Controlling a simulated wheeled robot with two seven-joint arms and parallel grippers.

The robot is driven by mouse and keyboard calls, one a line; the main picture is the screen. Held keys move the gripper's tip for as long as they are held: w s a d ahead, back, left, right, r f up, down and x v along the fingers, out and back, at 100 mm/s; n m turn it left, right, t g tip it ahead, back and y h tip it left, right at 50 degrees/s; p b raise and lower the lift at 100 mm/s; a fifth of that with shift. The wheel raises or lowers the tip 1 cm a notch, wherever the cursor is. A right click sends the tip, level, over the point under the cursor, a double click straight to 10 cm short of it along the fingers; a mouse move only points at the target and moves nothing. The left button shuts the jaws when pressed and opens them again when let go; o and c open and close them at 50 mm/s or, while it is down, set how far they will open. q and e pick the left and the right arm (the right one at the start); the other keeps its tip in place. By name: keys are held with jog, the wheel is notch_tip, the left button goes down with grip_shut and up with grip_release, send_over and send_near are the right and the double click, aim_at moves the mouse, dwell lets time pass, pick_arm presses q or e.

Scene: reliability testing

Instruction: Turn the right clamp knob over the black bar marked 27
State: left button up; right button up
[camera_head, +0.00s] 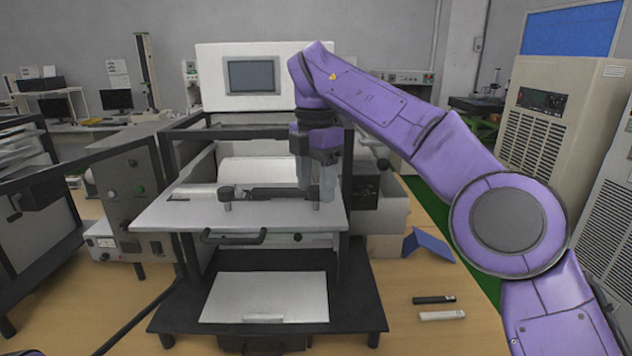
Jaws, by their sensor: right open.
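The black bar (268,194) lies across the light plate (180,212) of the machine in the middle of the view. No number can be read on it. A dark clamp knob (227,192) shows at its left end. My right gripper (316,184) points straight down over the bar's right end. It is open, with one finger on each side of the spot where the right clamp knob would be. The fingers and gripper body hide that knob, so I cannot tell whether they touch it. My left gripper is not in view.
A dark bar (434,299) and a white bar (442,316) lie loose on the wooden table. A blue angled piece (430,245) is to the machine's right. A control box (127,190) stands left of the plate. The machine's white housing (215,75) rises behind.

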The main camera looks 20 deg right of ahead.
aim_at(316, 187)
notch_tip(316, 187, up, 10)
jog(key=p, duration=0.8)
jog(key=shift+r, duration=0.2)
jog(key=shift+w+d, duration=0.1)
